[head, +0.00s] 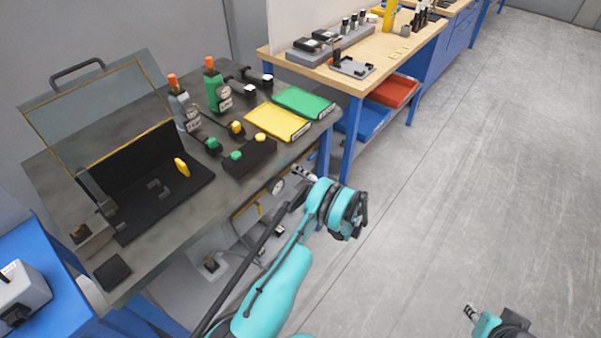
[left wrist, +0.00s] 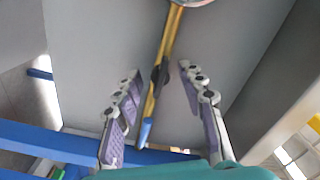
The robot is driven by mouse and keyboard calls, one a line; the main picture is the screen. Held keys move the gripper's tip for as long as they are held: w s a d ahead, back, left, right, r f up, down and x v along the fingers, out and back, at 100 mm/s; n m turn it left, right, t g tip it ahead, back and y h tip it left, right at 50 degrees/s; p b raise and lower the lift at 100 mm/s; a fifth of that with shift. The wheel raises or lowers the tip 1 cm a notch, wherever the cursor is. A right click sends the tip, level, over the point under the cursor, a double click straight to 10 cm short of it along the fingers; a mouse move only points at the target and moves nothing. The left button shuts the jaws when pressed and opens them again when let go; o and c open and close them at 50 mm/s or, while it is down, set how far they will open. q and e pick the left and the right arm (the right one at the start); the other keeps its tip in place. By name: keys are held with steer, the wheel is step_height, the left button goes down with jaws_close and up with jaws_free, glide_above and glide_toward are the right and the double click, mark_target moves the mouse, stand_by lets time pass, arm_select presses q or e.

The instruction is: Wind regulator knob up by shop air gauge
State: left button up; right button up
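A round, white-faced gauge (head: 278,187) shows under the front edge of the dark bench, by a yellow pipe (head: 245,208). In the left wrist view the rim of a round part (left wrist: 192,2) shows at the top edge, at the end of a yellow pipe (left wrist: 168,50) with a dark collar and a blue end. I cannot pick out the regulator knob for sure. My left gripper (head: 302,173) is near the bench's front edge, right of the gauge. Its two fingers (left wrist: 160,95) are apart, with nothing held. My right gripper (head: 470,311) is low at the right, over the floor.
The dark bench (head: 165,235) carries an open-lidded case (head: 100,110), green and grey bottles, a button box (head: 250,157) and yellow and green trays. A wooden-topped bench (head: 350,85) stands behind. The floor (head: 460,170) at right is clear. Blue frame (left wrist: 60,145) shows low in the wrist view.

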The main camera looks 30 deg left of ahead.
arm_select(q)
steer(key=s+d, duration=0.1)
steer(key=d, duration=1.1)
